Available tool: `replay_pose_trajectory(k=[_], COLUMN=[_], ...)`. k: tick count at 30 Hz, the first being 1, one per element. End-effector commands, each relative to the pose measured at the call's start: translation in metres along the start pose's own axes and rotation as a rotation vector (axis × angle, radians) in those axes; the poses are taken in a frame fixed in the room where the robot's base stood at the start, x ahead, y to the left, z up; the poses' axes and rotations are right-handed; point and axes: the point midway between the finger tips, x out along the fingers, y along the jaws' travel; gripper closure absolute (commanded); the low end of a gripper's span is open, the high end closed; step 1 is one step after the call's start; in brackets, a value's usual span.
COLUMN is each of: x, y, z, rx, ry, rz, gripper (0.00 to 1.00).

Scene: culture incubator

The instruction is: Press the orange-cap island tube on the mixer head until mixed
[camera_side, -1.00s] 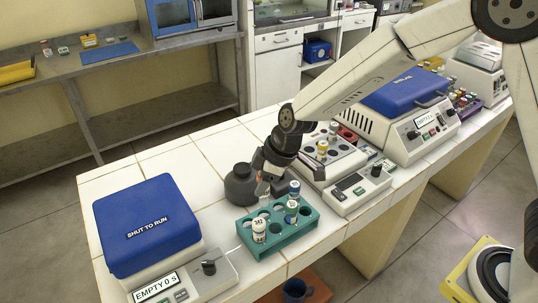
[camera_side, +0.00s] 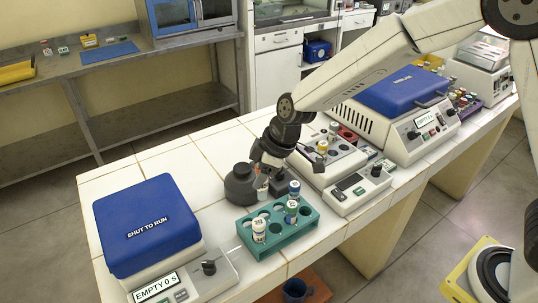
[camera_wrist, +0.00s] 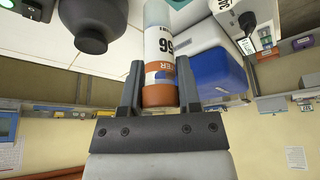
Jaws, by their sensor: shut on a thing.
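My gripper (camera_wrist: 160,66) is shut on the orange-cap tube (camera_wrist: 158,40), its fingers on either side of the orange cap (camera_wrist: 159,94). The tube has a white label with dark print and a clear far end. In the side view my gripper (camera_side: 266,170) holds the tube (camera_side: 262,184) beside the dark grey mixer (camera_side: 240,186), just right of its head. I see no clear contact between them. In the wrist view the mixer (camera_wrist: 94,22) is at the upper left, apart from the tube.
A teal rack (camera_side: 277,236) with several tubes stands just in front of my gripper. A blue-lidded centrifuge (camera_side: 147,225) is at front left. A heater-like block (camera_side: 330,160) and another blue-lidded machine (camera_side: 403,92) stand at right. White bench (camera_side: 165,165) left of the mixer is clear.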

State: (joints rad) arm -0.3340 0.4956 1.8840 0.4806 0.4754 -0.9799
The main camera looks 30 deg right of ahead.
Motion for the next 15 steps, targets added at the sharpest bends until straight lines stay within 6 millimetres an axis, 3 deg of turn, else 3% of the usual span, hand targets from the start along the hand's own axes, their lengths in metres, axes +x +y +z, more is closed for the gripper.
replay_pose_trajectory(k=[8,15], x=[0.0,-0.003], y=[0.025,0.06], z=[-0.021,-0.046], rx=[0.001,-0.001], ry=[0.006,0.008], rz=[-0.003,-0.004], gripper=[1.0,1.0])
